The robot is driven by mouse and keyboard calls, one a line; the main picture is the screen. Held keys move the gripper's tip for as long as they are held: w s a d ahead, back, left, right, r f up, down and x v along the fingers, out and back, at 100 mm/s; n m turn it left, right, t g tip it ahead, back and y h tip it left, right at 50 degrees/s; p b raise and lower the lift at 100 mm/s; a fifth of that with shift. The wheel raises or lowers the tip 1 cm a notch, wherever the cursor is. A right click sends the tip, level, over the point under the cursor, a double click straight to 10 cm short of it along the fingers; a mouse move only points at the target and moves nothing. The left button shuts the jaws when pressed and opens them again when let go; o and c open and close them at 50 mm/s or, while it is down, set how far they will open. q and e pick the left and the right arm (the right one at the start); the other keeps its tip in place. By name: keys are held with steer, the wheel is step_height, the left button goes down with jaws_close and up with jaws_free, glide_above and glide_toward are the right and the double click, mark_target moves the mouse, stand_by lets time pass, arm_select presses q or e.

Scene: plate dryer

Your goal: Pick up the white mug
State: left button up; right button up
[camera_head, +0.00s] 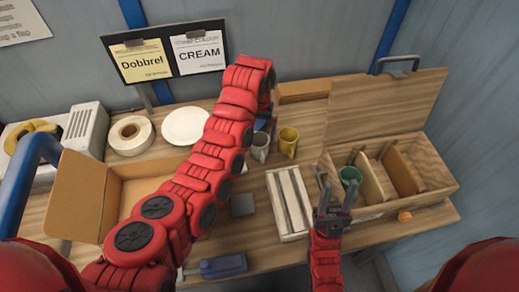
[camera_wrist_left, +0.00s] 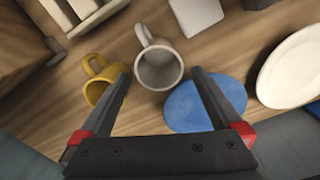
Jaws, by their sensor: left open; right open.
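The white mug (camera_head: 260,147) stands on the wooden table, left of the yellow mug (camera_head: 288,141). In the left wrist view the white mug (camera_wrist_left: 159,68) looks light grey, with its handle toward the top left. My left gripper (camera_wrist_left: 159,76) is open, with its fingertips on either side of the mug in that view; I cannot tell whether they touch it. The yellow mug (camera_wrist_left: 97,80) is just outside the left finger. In the head view my left gripper is mostly hidden by its arm. My right gripper (camera_head: 338,190) is open and empty near the wooden box.
A blue disc (camera_wrist_left: 190,105) lies close to the right finger. A white plate (camera_head: 186,126) is further left. A cardboard box (camera_head: 80,200) is at left.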

mark_target(259, 144)
arm_select(q)
step_height(259, 144, down, 2)
steer(key=shift+f, duration=0.1)
steer(key=f+p, duration=0.2)
steer(key=f, duration=0.1)
steer(key=f+p, duration=0.1)
steer(key=shift+s+f+p, duration=0.15)
steer(key=shift+s+p, duration=0.1)
steer(key=shift+p, duration=0.05)
steer(key=shift+f, duration=0.65)
steer(key=c, duration=1.5)
steer(key=shift+r, duration=0.1)
